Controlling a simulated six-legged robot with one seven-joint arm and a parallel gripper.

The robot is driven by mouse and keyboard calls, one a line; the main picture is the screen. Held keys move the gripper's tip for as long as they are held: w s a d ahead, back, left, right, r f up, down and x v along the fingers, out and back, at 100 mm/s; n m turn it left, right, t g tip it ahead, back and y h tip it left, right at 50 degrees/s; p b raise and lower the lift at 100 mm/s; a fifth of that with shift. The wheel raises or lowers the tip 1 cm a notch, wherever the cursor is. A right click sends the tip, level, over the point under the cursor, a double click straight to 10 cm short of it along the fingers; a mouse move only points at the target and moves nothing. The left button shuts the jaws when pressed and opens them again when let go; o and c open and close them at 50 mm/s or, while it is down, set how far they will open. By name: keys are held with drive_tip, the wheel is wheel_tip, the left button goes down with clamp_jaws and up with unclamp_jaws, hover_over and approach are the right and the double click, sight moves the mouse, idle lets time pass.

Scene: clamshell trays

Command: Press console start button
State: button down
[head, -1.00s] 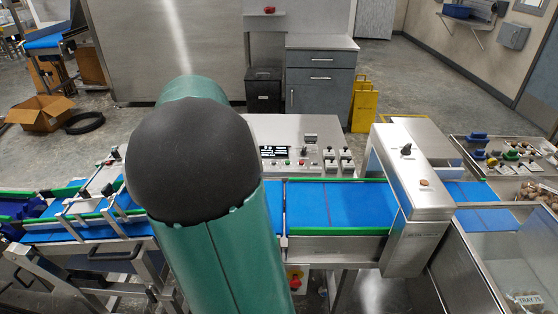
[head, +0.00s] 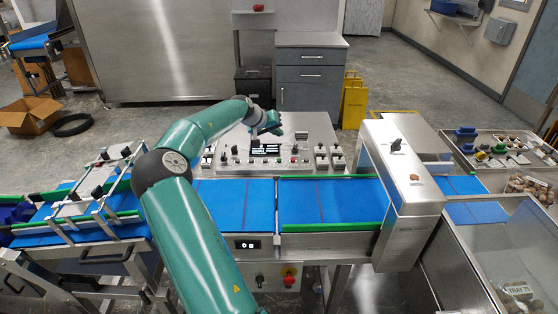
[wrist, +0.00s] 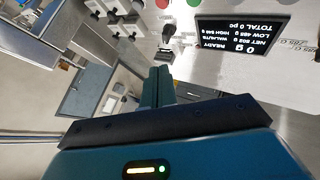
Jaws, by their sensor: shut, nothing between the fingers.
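The console (head: 318,124) is a pale metal panel behind the blue belt, with a dark display, small buttons, knobs and switches. In the wrist view its display (wrist: 240,37) appears upside down and reads READY and 0 g. A green button (wrist: 196,3) and a red button (wrist: 163,4) are cut off by the top edge there; I cannot read any start label. My gripper (head: 270,124) is above the back part of the console, just behind the display. Its shut, empty fingers show in the wrist view (wrist: 158,76), apart from the buttons.
A black knob (wrist: 168,32) stands up from the panel near my fingers. A steel arch (head: 420,195) crosses the belt (head: 330,202) at the right. A grey cabinet (head: 312,80) stands behind the console. A red stop button (head: 289,271) is below the belt.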

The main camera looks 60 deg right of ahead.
drive_tip(key=shift+f, duration=0.1)
drive_tip(key=shift+f, duration=4.35)
drive_tip(key=shift+f, duration=0.45)
drive_tip(key=shift+f, duration=0.4)
drive_tip(key=shift+r, duration=0.85)
drive_tip(key=shift+r, duration=0.1)
drive_tip(key=shift+r, duration=2.4)
